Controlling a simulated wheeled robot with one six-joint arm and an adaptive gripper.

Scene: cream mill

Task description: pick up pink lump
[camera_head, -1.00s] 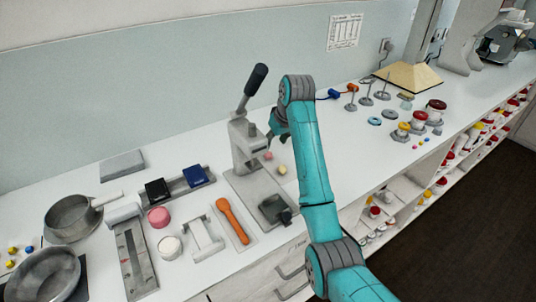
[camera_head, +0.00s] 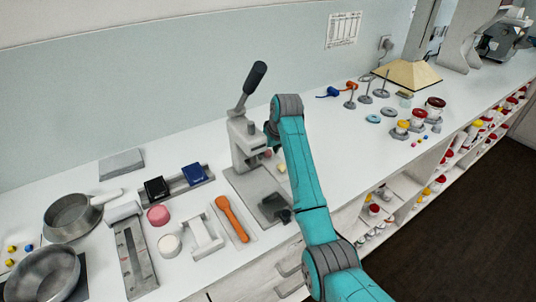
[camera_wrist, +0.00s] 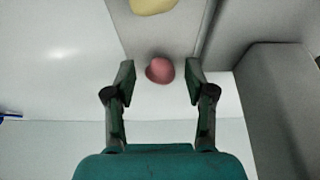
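The pink lump (camera_wrist: 160,70) is a small round dusty-pink piece on the grey base of the lever press. In the wrist view it lies between the tips of my two dark fingers, with a gap on each side. My gripper (camera_wrist: 160,75) is open and holds nothing. In the head view the pink lump (camera_head: 267,153) shows small beside the press column, and my gripper (camera_head: 269,138) hangs just above it, partly hidden by my own arm. I cannot tell the exact height left between them.
A pale yellow lump (camera_wrist: 152,4) sits close by on the same base. The lever press (camera_head: 244,145) stands directly left of my gripper. An orange spoon (camera_head: 231,218), a larger pink disc (camera_head: 158,215) and pans are further left.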

